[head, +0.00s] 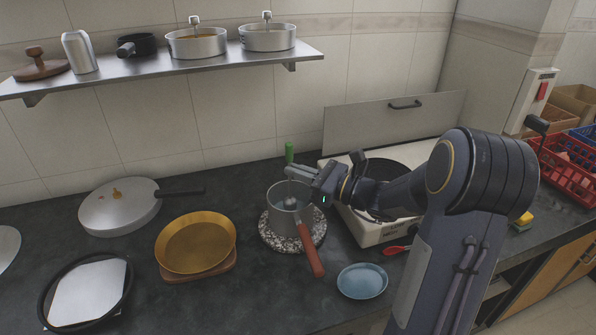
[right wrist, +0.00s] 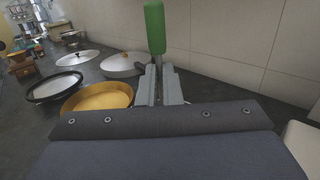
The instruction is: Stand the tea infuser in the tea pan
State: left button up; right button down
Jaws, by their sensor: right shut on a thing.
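The tea infuser has a green handle (head: 289,151), upright above the pan; its lower end shows as a small grey shape inside the pan's opening. My right gripper (head: 291,171) is shut on the infuser just below the green handle. The green handle also rises above the fingers in the right wrist view (right wrist: 154,27). The tea pan (head: 283,216) is a small steel saucepan with a reddish-brown handle (head: 310,250) pointing to the front. It stands on a round speckled mat (head: 268,236). Whether the infuser touches the pan's bottom is hidden. My left gripper is out of view.
A golden pan (head: 196,243) on a wooden board and a lidded pan (head: 120,207) stand left. A white stove (head: 375,233) with a black pan stands right, partly behind my arm. A blue plate (head: 362,281) lies in front. A shelf (head: 180,69) with pots hangs above.

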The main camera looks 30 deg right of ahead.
jog(key=shift+f, duration=0.25)
jog(key=c, duration=1.5)
grip_release()
jog(key=v, duration=0.8)
jog(key=shift+r+b, duration=0.1)
jog(key=shift+b, duration=0.3)
